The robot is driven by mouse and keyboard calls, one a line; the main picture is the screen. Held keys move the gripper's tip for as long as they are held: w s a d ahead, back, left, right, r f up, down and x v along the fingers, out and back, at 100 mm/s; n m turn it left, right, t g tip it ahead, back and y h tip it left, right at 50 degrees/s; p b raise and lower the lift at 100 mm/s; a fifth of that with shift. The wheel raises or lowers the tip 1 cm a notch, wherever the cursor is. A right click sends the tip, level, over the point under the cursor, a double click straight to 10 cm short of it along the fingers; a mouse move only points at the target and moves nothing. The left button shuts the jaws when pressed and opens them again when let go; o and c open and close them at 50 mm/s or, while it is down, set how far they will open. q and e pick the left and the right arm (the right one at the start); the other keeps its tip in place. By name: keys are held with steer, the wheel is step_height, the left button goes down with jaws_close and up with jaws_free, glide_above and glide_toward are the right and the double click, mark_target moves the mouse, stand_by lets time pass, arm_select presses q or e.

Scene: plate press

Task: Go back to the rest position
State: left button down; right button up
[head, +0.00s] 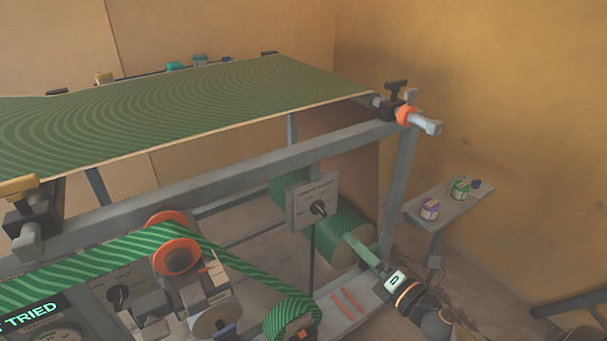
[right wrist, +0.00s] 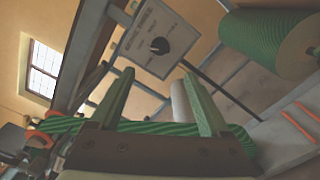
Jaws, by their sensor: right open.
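My right gripper (head: 352,241) comes in from the lower right in the head view. It is in front of the large green striped roll (head: 345,222), and I cannot tell whether they touch. In the right wrist view its two green fingers (right wrist: 157,80) stand wide apart with nothing held between them. A panel with a black knob (right wrist: 158,46) shows beyond the fingers, and the roll (right wrist: 268,35) is at the upper right. My left gripper is not in view.
A green striped sheet (head: 190,100) covers the press top. A striped web (head: 130,255) runs past orange-flanged rollers (head: 172,225). A side shelf (head: 420,203) holds small tins (head: 430,209). Floor shows between shelf and press.

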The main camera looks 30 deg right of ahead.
steer(key=s+a+f+m+g+y, duration=0.1)
steer(key=s+a+f+m+g, duration=0.2)
steer(key=s+a+f+m, duration=0.4)
steer(key=s+a+f+m+g, duration=0.25)
steer(key=a+f+m, duration=0.25)
steer(key=a+m, duration=0.3)
steer(key=s+a+f+m+g+y, duration=0.1)
steer(key=s+a+f+m+g, duration=0.3)
steer(key=a+f+m, duration=0.3)
arm_select(q)
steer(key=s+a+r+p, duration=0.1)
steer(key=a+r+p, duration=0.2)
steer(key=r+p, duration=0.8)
steer(key=p, duration=0.4)
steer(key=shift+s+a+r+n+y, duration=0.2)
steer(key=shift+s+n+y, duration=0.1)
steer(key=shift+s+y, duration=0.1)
arm_select(e)
steer(key=d+r+h, duration=0.1)
steer(key=d+r, duration=0.2)
steer(key=r, duration=0.9)
steer(key=shift+s+d+r+m+t, duration=0.25)
steer(key=shift+s+d+m+t, duration=0.05)
steer(key=shift+s+m+t, duration=0.1)
